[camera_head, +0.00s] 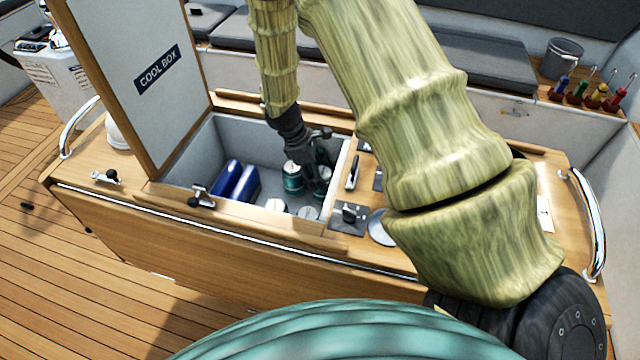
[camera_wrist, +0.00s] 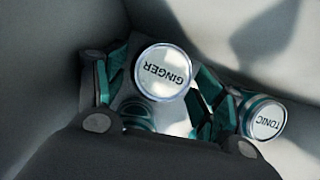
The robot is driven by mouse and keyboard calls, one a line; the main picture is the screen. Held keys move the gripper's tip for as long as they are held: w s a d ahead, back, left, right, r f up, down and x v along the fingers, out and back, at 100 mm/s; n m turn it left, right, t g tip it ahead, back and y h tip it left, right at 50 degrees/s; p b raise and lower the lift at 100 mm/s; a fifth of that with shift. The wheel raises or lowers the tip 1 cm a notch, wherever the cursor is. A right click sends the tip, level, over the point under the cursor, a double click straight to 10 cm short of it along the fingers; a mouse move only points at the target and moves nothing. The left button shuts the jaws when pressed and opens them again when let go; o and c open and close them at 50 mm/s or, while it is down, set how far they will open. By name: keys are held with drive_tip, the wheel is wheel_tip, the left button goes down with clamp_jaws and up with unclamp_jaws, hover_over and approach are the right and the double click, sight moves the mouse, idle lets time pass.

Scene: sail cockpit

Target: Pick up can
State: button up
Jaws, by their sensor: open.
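A can labelled GINGER (camera_wrist: 163,72), with a silver lid, is in the middle of the wrist view. My gripper (camera_wrist: 155,90) is open, its fingers on either side of this can; whether they touch it I cannot tell. A can labelled TONIC (camera_wrist: 264,119) stands just right of the right finger. In the head view my gripper (camera_head: 312,182) reaches down into the open cool box (camera_head: 180,170) at its right side. A teal can (camera_head: 292,179) shows beside the gripper. Two more can lids (camera_head: 275,205) show near the front wall. Part of the inside is hidden by my gripper.
Two blue blocks (camera_head: 229,178) lie in the box's left part. The raised COOL BOX lid (camera_head: 150,80) stands at the left. The box walls are close around my gripper. A counter with a knob (camera_head: 349,212) lies to the right. Screwdrivers (camera_head: 597,95) stand at the far right.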

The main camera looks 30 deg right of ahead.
drive_tip(key=shift+x, duration=1.3)
drive_tip(key=c, duration=1)
drive_tip(key=shift+r, duration=0.1)
drive_tip(key=shift+c, duration=0.2)
